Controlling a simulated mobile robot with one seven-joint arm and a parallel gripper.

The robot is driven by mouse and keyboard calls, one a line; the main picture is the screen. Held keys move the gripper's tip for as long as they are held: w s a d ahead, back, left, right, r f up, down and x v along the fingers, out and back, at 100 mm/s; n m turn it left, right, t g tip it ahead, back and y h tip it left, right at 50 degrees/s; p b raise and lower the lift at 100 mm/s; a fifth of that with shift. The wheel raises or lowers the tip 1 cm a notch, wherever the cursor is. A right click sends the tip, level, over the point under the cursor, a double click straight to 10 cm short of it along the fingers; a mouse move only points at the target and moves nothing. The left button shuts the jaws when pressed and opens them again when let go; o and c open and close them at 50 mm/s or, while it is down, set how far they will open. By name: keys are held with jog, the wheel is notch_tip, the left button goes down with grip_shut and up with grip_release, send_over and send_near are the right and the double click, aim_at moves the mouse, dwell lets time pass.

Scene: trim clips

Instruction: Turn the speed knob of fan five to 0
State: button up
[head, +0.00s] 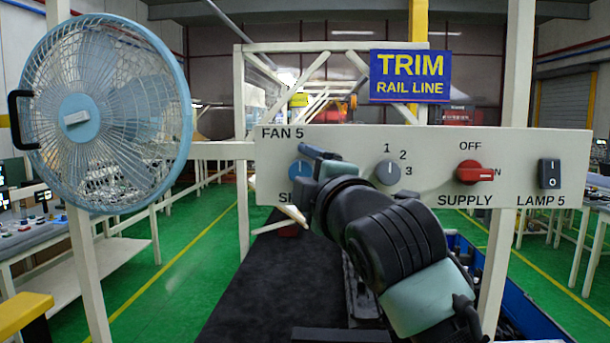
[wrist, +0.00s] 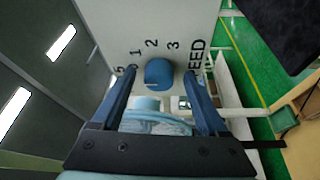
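The blue speed knob (head: 298,169) of fan five sits at the left of the white panel (head: 440,140), partly hidden behind my gripper. In the wrist view the blue knob (wrist: 158,72) stands between my two fingers, with 0, 1, 2, 3 printed around it. A pale mark shows on its lower edge; I cannot tell which number it points to. My gripper (wrist: 160,73) is open, one finger on each side of the knob, with a small gap on both sides. It covers the knob's surroundings in the head view (head: 318,155). The fan (head: 105,115) stands left of the panel.
A grey knob (head: 388,172) with 1, 2, 3 is just right of my gripper. Further right are the red supply knob (head: 476,172), its handle toward ON, and the black lamp switch (head: 549,173). A dark table top (head: 275,285) lies below the panel.

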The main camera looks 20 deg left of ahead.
jog(key=b+v, duration=0.5)
jog(key=v, duration=0.8)
notch_tip(320, 180, up, 4)
jog(key=s+m+t+y, duration=0.2)
jog(key=s+m+t, duration=0.1)
jog(key=s+d+m+t+h, duration=0.8)
jog(key=m+h, duration=0.5)
jog(key=m, duration=0.8)
jog(key=shift+s+d+r+t, duration=0.35)
jog(key=shift+d+r+t, duration=0.15)
jog(key=shift+d+t, duration=0.5)
